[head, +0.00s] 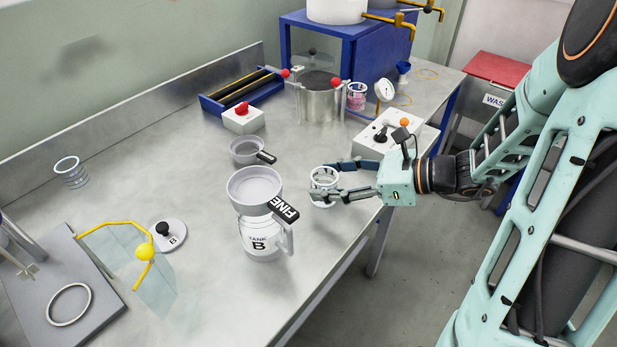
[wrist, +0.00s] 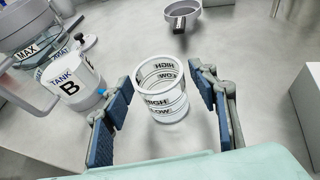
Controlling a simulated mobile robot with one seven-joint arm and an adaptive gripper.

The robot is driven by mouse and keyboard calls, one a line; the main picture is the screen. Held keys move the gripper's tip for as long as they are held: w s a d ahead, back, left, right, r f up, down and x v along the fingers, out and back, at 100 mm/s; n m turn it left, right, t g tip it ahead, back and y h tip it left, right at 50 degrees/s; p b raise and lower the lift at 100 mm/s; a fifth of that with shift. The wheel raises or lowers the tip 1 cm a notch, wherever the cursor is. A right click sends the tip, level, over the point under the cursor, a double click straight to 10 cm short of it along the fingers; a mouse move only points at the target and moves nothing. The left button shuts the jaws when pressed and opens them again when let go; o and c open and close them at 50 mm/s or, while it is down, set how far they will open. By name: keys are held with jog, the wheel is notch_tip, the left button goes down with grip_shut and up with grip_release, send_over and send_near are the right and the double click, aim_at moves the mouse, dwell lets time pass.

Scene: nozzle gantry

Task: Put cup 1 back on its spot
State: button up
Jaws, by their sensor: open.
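A clear cup with white bands (head: 324,187) stands upright on the steel bench near its front edge. In the wrist view this cup (wrist: 163,100) shows HIGH and LOW marks and looks empty; no number is readable on it. My gripper (head: 321,179) is open, with one finger on either side of the cup. In the wrist view a gap shows between the cup and each finger of my gripper (wrist: 160,85). A similar banded cup (head: 71,172) stands at the far left, and another with pink contents (head: 357,96) stands at the back. I cannot tell which spot belongs to cup 1.
The TANK B jug (head: 262,240) with the FINE sieve (head: 254,187) on top stands left of my gripper. A small sieve pan (head: 248,150) lies behind it. A switch box (head: 386,135) stands close behind my gripper. Bare bench lies at the left middle.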

jog(key=v, duration=0.5)
jog(key=shift+d, duration=0.1)
dwell(0.3)
